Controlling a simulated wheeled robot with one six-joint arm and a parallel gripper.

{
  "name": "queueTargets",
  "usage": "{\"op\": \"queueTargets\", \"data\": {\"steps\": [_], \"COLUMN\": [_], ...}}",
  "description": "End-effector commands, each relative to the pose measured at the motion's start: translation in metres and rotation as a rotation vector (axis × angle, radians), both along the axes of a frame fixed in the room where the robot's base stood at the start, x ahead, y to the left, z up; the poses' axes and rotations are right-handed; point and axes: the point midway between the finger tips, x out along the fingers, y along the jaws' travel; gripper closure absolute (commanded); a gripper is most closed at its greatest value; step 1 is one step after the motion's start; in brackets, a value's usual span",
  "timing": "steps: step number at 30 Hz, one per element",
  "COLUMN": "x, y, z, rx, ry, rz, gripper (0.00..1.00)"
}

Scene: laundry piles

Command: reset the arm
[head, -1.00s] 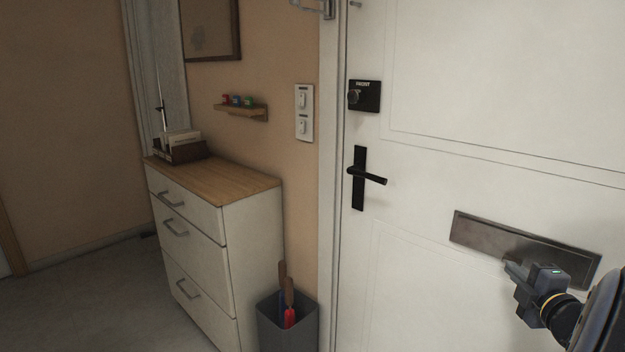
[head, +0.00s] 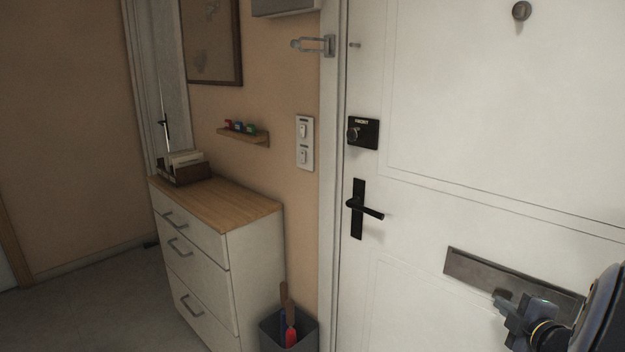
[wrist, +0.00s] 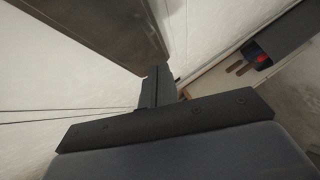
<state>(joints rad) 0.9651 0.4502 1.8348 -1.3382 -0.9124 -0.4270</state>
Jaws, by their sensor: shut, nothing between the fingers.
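My gripper (head: 503,300) is at the lower right of the head view, in front of the white door (head: 480,120) and near the lower left part of the metal mail slot plate (head: 510,277). I cannot tell whether it touches the door. In the wrist view my gripper (wrist: 157,82) points away from the camera, with its fingers together and nothing between them. Part of my arm hides the right end of the plate.
The door has a black lever handle (head: 358,208) and a black lock (head: 363,133). Left of it are a white drawer unit (head: 255,255) with a wooden top, a grey bin (head: 290,335) holding long-handled items, and a small key shelf (head: 245,137). Floor at left is clear.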

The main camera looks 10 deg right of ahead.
Motion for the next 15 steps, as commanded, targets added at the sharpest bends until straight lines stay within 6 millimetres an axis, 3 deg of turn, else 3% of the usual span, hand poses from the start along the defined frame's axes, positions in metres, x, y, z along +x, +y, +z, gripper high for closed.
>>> {"op": "queueTargets", "data": {"steps": [15], "x": [-0.0027], "y": [0.0035], "z": [0.0161], "rx": [0.109], "ry": [0.093], "rz": [0.0], "gripper": [1.0]}}
